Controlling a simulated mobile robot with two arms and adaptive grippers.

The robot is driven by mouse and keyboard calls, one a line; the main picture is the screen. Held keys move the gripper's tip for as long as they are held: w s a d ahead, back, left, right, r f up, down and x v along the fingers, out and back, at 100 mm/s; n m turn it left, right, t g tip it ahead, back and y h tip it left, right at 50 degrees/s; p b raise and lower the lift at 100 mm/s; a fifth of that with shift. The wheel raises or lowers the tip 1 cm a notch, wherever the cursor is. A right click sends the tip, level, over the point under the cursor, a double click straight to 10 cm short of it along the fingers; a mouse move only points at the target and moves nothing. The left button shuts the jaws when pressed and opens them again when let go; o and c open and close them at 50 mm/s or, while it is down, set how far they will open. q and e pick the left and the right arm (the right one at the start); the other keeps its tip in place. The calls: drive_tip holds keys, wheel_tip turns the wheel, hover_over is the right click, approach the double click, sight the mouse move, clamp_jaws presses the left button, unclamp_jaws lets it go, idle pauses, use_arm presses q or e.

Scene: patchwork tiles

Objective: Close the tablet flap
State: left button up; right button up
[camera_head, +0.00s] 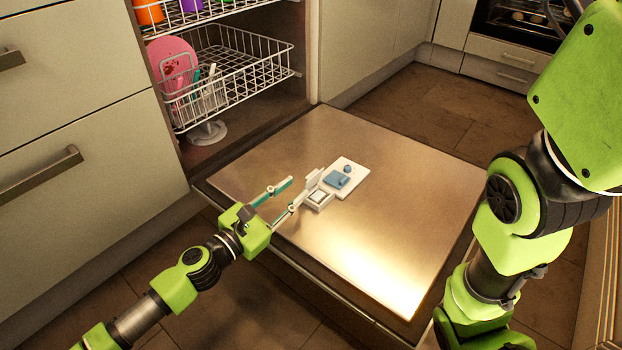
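The white dispenser panel (352,176) lies on the inner face of the open dishwasher door. The white tablet flap (314,179) stands raised at its left end, beside the small square tablet compartment (319,199), which is uncovered. My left gripper (298,188) is just left of the flap, with its two fingers apart and nothing visible between them. One fingertip is close to the flap and compartment; I cannot tell whether it touches. My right arm (545,195) fills the right side, but its gripper is out of view.
The dishwasher door (400,225) is lowered flat, with free room around the dispenser. The lower rack (250,75) holds a pink plate (172,62). Drawers (75,120) stand left.

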sight(306, 180)
use_arm(q)
drive_tip(key=b+x, duration=0.2)
drive_tip(key=x, duration=0.5)
drive_tip(key=shift+w+d+b, duration=0.15)
drive_tip(key=shift+b, duration=0.2)
